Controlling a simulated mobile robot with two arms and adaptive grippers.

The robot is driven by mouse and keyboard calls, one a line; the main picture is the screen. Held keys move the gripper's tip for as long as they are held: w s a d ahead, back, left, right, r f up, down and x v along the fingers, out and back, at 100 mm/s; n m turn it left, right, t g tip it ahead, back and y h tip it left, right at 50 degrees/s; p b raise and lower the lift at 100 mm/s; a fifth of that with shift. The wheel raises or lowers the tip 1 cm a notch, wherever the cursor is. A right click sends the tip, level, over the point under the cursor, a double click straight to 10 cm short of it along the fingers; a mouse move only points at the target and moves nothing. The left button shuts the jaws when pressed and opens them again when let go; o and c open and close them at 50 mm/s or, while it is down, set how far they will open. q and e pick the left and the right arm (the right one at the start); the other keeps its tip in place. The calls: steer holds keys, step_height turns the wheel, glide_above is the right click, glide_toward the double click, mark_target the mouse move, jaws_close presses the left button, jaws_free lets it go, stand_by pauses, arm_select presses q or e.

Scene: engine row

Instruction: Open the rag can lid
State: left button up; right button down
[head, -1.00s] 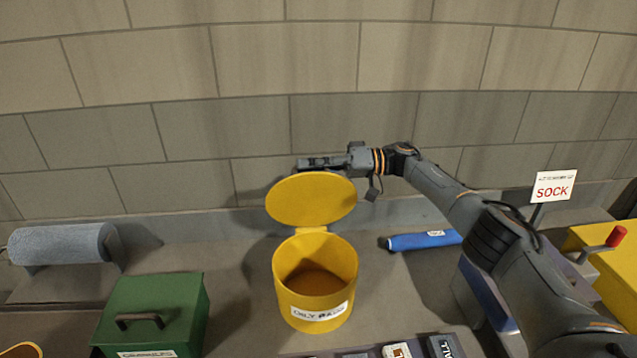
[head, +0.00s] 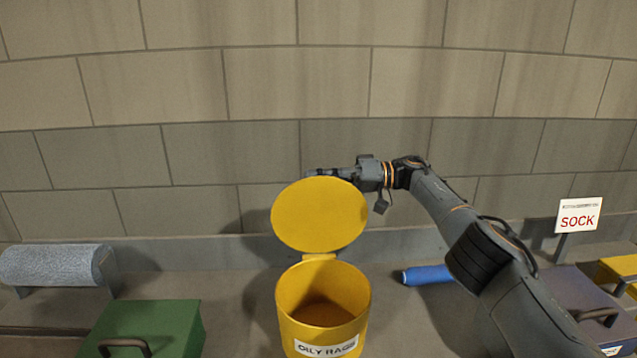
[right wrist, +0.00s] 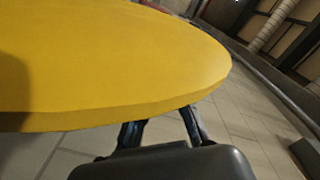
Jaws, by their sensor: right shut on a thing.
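The yellow rag can (head: 288,325) stands on the bench with an "OILY RAGS" label on its front. Its mouth is open and its dark inside shows. The round yellow lid (head: 319,215) stands raised at the back of the can, joined at a hinge. My right gripper (head: 318,174) is at the lid's top edge, partly hidden behind it, and is shut on the lid. In the right wrist view the lid (right wrist: 110,60) fills the upper left, and the dark fingers (right wrist: 162,130) meet its edge. My left gripper is not in view.
A green box (head: 150,325) with a handle stands left of the can, with a grey roll (head: 55,265) behind it. A blue cylinder (head: 427,275) lies to the right, near my right arm. A "SOCK" sign (head: 578,216) stands far right. A block wall rises close behind.

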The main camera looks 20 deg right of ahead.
steer(key=shift+f, duration=0.35)
steer(key=c, duration=1.5)
jaws_free()
steer(key=shift+o, duration=0.7)
steer(key=shift+w+f, duration=0.15)
steer(key=shift+w, duration=0.1)
steer(key=shift+r, duration=0.25)
step_height(320, 180, up, 10)
steer(key=shift+f, duration=0.1)
steer(key=shift+s, duration=0.1)
